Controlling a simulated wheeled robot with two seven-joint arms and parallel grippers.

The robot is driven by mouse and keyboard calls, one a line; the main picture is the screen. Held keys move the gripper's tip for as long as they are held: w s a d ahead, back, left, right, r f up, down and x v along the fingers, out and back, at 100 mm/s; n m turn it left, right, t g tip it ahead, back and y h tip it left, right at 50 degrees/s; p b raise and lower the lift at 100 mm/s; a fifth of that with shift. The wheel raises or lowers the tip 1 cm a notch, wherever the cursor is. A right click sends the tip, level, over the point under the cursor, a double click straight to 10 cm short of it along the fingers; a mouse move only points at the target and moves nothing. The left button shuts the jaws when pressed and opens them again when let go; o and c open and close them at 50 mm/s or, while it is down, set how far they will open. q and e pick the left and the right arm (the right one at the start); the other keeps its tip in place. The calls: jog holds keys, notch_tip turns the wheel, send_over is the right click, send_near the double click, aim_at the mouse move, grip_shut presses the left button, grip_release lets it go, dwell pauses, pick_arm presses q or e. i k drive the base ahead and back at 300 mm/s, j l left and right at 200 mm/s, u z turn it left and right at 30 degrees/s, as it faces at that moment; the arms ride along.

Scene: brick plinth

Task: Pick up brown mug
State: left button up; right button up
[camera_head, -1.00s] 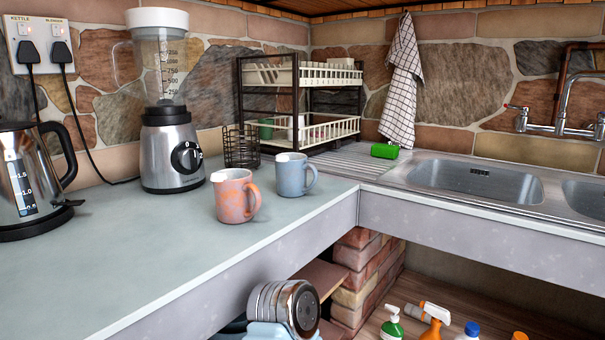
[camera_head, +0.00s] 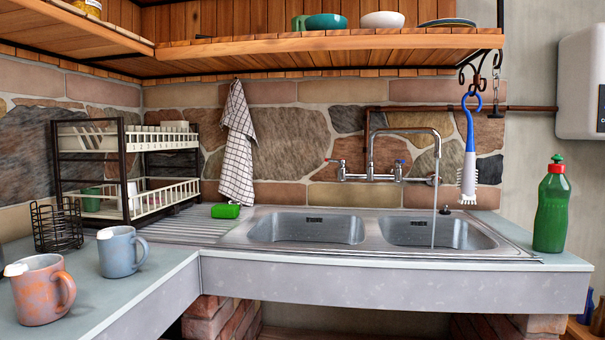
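I see no plainly brown mug. An orange-pink mottled mug (camera_head: 38,290) stands upright on the counter at the lower left, handle to the right. A blue-grey mug (camera_head: 118,252) stands just behind it and to its right, also upright. A green cup-like thing (camera_head: 91,199) sits in the lower level of the dish rack, partly hidden by the rack. A green mug (camera_head: 299,22) is partly visible on the wooden shelf. Neither of my grippers is in view.
The dish rack (camera_head: 150,200) and a black wire holder (camera_head: 57,228) stand behind the mugs. A double sink (camera_head: 305,229) with running tap (camera_head: 405,160) fills the middle. A green bottle (camera_head: 551,208) stands at right. A wooden shelf (camera_head: 330,48) with bowls hangs above.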

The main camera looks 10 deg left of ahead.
aim_at(125, 253)
jog(key=i+l+u, duration=0.15)
jog(key=l, duration=0.35)
jog(key=l+u, duration=0.1)
jog(key=l, duration=0.35)
jog(key=i+l+u, duration=0.1)
jog(key=u, duration=0.25)
jog(key=l+u, duration=0.35)
jog(key=i+l+u, duration=0.1)
jog(key=u, duration=0.25)
